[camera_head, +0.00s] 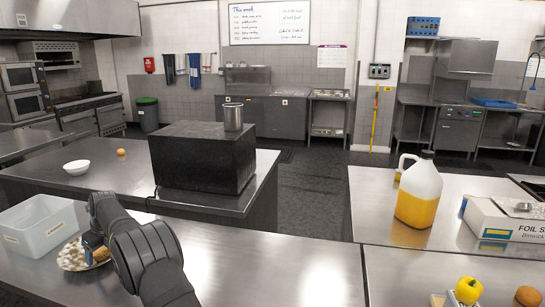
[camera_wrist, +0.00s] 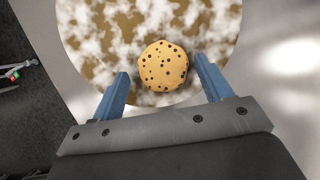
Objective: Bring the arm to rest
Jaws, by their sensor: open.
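My gripper (camera_wrist: 162,68) is open in the wrist view, its two blue fingers spread apart with a gap between them. A chocolate-chip cookie (camera_wrist: 163,66) lies between and just beyond the fingertips, with no clear contact. The cookie is on a round plate (camera_wrist: 100,35) with a mottled brown and white surface. In the head view, my arm reaches over the near counter at the left, and my gripper (camera_head: 93,248) is at the plate (camera_head: 70,258). The arm and gripper hide part of the plate there.
A white plastic bin (camera_head: 38,226) stands close left of the plate. A jug (camera_head: 419,190), foil box (camera_head: 500,218) and yellow pepper (camera_head: 468,290) are at right. The middle of the near counter (camera_head: 270,260) is clear.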

